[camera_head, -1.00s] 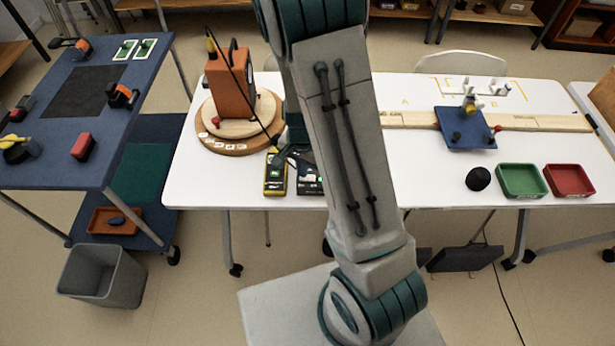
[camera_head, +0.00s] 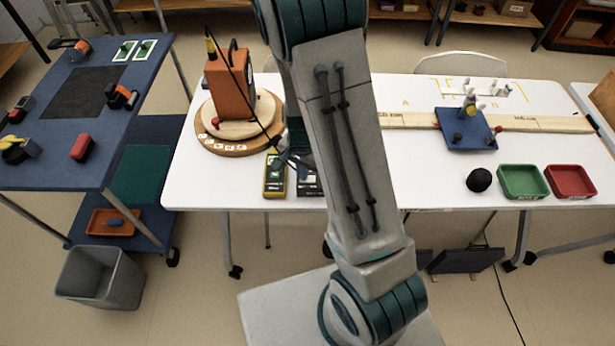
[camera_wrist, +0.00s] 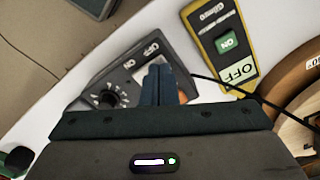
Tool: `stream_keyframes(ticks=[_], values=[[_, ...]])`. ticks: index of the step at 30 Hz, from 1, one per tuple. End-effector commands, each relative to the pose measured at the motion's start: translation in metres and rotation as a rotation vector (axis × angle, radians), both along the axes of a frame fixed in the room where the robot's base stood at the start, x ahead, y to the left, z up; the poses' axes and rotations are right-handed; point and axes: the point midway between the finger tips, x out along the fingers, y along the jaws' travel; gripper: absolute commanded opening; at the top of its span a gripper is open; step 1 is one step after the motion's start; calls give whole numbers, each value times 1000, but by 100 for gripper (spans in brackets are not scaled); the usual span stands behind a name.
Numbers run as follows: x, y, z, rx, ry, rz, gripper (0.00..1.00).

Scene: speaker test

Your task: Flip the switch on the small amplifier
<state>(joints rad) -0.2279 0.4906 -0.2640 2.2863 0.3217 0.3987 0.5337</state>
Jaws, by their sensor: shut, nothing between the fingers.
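The small amplifier (camera_wrist: 125,84) is a dark box with a black knob (camera_wrist: 108,97) and ON and OFF labels on its top. In the head view the amplifier (camera_head: 309,188) is partly hidden behind my arm. My gripper (camera_wrist: 159,72) is shut and empty, with its fingertips over the amplifier's labelled switch end, between the knob and the OFF label. The fingers hide part of the switch, so its position and any contact are unclear. In the head view my gripper (camera_head: 285,160) shows only partly, beside my arm.
A yellow box (camera_wrist: 220,45) with a green ON/OFF switch lies close beside the amplifier. A round wooden base (camera_head: 210,140) carries an orange speaker (camera_head: 229,84), with a black cable crossing near my gripper.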

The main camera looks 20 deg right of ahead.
Motion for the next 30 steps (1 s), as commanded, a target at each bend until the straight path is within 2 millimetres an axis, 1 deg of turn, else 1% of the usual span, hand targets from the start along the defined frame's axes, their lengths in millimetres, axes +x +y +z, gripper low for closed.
stream_keyframes(ticks=[1, 3, 21, 25, 30], values=[[0, 0, 7, 0, -1, 0, 0], [0, 0, 13, 0, -1, 0, 0], [0, 0, 61, 1, -1, 0, 0], [0, 0, 68, 0, -1, 0, 0], [0, 0, 67, 0, -1, 0, 0]])
